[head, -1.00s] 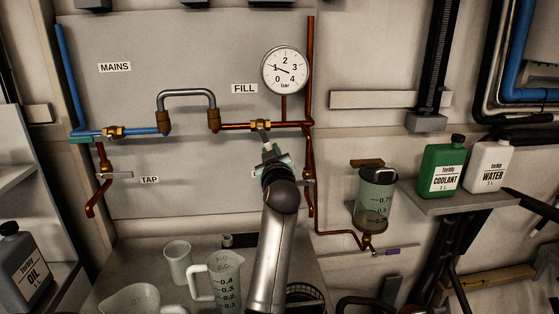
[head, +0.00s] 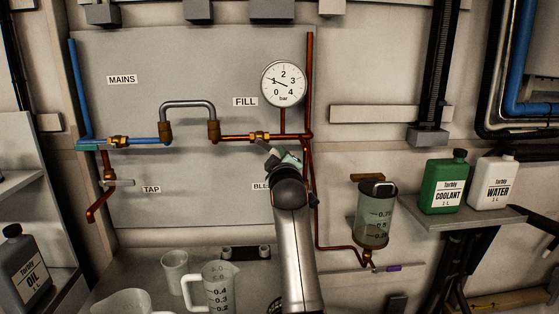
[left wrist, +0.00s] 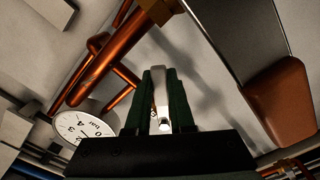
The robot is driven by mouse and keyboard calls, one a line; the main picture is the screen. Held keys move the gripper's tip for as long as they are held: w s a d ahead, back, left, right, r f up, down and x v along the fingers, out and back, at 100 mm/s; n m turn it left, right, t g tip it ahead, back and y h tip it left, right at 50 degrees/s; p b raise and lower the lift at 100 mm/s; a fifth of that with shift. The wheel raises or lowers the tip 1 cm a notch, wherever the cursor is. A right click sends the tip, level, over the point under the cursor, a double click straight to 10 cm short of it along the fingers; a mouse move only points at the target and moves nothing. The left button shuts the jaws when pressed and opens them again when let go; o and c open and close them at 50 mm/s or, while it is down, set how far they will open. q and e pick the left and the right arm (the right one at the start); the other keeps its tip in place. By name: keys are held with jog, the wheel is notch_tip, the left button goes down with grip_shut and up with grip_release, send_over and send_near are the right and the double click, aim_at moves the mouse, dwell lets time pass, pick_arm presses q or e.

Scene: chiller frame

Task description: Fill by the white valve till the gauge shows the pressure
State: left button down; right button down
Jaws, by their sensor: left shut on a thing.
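The fill valve (head: 259,136) sits on the copper pipe below the FILL label. Its pale lever (head: 264,146) slants down to the right. My left gripper (head: 283,158) is shut on this lever; in the left wrist view the lever (left wrist: 160,88) stands between the two green fingers. The round pressure gauge (head: 283,84) is above right of the valve, marked 0 to 4 bar. Its needle points near 1. The gauge also shows in the left wrist view (left wrist: 82,132), turned and partly cut by the gripper. My right gripper is in neither view.
A grey bridge pipe (head: 187,105) links the blue mains side to the copper side. A tap (head: 110,182) is at left. A clear vessel (head: 375,215) hangs at right. Jugs (head: 215,290) stand below; coolant (head: 443,182) and water (head: 492,183) bottles are on a right shelf.

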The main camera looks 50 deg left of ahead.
pick_arm(q)
jog(key=shift+r, duration=0.15)
dwell(0.4)
jog(key=c, duration=0.8)
grip_release()
jog(key=shift+d, duration=0.1)
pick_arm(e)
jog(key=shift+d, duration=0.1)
